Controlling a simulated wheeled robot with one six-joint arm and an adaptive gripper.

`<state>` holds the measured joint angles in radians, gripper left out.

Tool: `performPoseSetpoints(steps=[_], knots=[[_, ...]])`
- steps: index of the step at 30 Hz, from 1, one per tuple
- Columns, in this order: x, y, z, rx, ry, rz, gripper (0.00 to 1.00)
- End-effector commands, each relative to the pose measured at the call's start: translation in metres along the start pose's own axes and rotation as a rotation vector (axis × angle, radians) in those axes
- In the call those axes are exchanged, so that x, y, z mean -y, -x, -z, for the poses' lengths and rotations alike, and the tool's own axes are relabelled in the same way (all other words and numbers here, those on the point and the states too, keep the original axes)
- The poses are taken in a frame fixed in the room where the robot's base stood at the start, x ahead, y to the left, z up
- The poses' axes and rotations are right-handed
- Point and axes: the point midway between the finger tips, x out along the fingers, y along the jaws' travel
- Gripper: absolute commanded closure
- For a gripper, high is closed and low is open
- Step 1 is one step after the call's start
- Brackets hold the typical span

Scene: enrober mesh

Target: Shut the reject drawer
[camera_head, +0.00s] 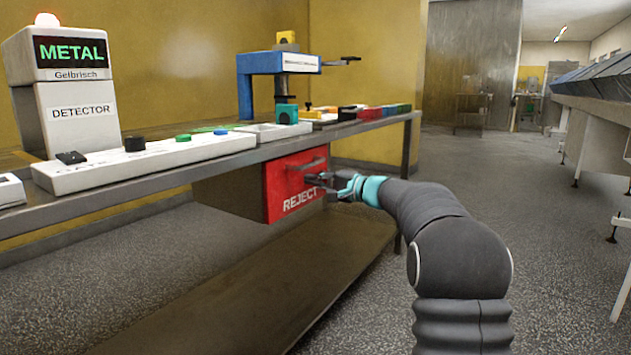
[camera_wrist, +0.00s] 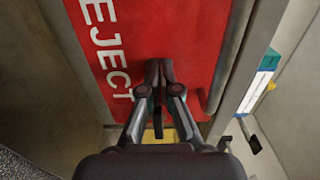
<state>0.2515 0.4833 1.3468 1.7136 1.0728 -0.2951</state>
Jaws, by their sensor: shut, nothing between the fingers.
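The reject drawer (camera_head: 283,180) has a red front with white "REJECT" lettering and a dark bar handle (camera_head: 307,164). It hangs under the bench top, with a brown housing behind it. I cannot tell how far it stands out from the housing. My gripper (camera_head: 318,178) is shut and empty, at the right part of the red front, just below the handle. In the wrist view the closed fingertips (camera_wrist: 158,68) lie against or very near the red front (camera_wrist: 150,30), beside the lettering. Whether they touch is unclear.
The grey bench (camera_head: 220,161) carries a metal detector unit (camera_head: 85,118), a white control strip (camera_head: 160,152), a blue stand (camera_head: 272,64) and several coloured blocks. A lower shelf (camera_head: 270,285) runs beneath the drawer. The floor to the right is open, with machines beyond.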

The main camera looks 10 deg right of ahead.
Motion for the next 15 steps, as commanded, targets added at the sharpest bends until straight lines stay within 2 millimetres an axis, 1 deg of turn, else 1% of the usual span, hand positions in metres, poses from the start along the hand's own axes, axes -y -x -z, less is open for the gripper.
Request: performPoseSetpoints(steps=[1, 2, 5, 8, 11, 15], knots=[[0.002, -0.004, -0.003, 0.003, 0.000, 0.004, 1.00], [0.002, -0.003, -0.003, 0.004, 0.000, 0.004, 1.00], [0.001, 0.003, -0.002, 0.005, 0.001, 0.005, 1.00], [-0.001, 0.017, 0.001, 0.002, 0.001, 0.004, 1.00], [0.000, 0.034, 0.005, 0.001, 0.002, 0.004, 1.00], [0.003, 0.065, 0.005, 0.000, -0.001, 0.003, 1.00]])
